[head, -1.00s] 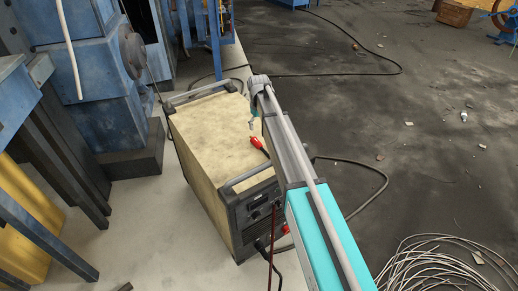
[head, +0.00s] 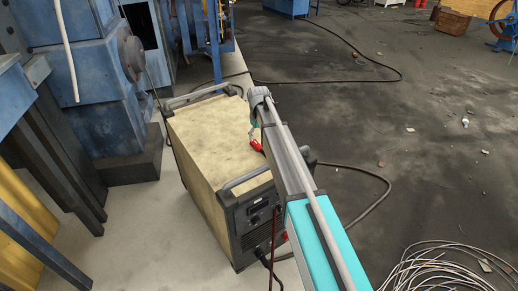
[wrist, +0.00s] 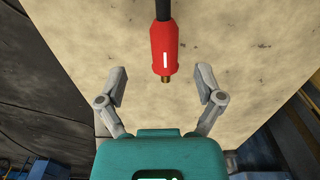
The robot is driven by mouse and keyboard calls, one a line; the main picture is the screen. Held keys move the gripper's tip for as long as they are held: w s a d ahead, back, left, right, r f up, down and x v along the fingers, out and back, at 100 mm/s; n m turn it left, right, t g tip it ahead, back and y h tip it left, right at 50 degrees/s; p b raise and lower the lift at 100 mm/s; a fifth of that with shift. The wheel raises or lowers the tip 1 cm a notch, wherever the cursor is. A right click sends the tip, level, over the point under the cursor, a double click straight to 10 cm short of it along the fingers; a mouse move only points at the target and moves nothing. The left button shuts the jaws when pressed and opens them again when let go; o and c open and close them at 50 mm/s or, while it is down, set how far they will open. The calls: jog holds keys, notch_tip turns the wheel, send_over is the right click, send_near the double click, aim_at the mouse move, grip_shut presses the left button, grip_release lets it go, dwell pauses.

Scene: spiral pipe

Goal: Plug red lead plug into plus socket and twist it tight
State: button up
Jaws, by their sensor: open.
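The red lead plug (wrist: 163,50) lies on the top of the welding machine (wrist: 240,50), with its brass tip pointing down the wrist picture and its black cable leaving at the top. My gripper (wrist: 161,82) is open and empty; its two fingers are on either side of the plug's tip end, apart from it. In the head view the red plug (head: 255,145) shows beside my arm on the machine's beige top (head: 205,135). The machine's front panel (head: 258,215) is partly hidden by my arm, and I cannot make out the plus socket.
A handle bar (head: 246,179) crosses the machine's front top edge. A dark red cable (head: 273,250) hangs before the panel. A blue machine (head: 85,110) stands at left. Coiled wire (head: 440,268) lies at lower right. A black cable (head: 375,185) loops on the floor at right.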

aim_at(258, 144)
jog(key=shift+s+a+f+b, duration=0.1)
jog(key=shift+f+b, duration=1.2)
jog(key=shift+b, duration=0.05)
jog(key=shift+s+a+f+b, duration=0.1)
jog(key=shift+f+b, duration=1.2)
grip_shut()
